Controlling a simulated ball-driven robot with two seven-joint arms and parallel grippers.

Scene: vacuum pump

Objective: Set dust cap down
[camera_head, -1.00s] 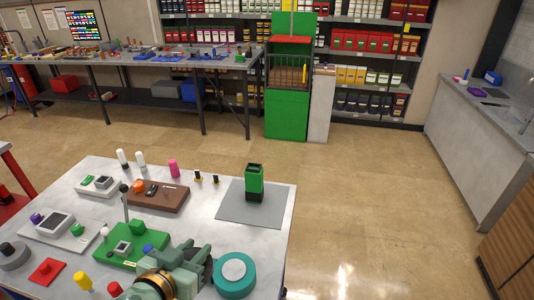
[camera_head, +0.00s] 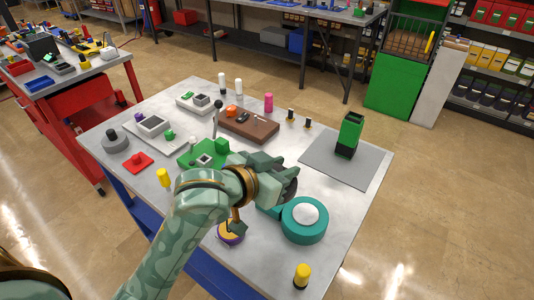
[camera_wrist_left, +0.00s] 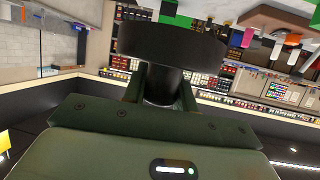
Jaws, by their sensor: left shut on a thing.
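My left gripper (camera_head: 276,170) reaches in over the grey table, between the green plate and the teal ring. In the left wrist view its fingers (camera_wrist_left: 162,92) are shut on the stem of a black, disc-shaped piece, which appears to be the dust cap (camera_wrist_left: 172,42). The wide disc sits beyond the fingertips. In the head view the cap (camera_head: 290,189) is a dark round shape, partly hidden by the gripper. I cannot tell whether it touches the table. My right gripper is in neither view.
A teal ring with a white centre (camera_head: 305,219) lies close by at the front right. A grey mat (camera_head: 335,171) bears a green box (camera_head: 350,134). The green plate (camera_head: 196,158) and brown block (camera_head: 250,122) stand farther back. A yellow-topped piece (camera_head: 302,274) stands near the front edge.

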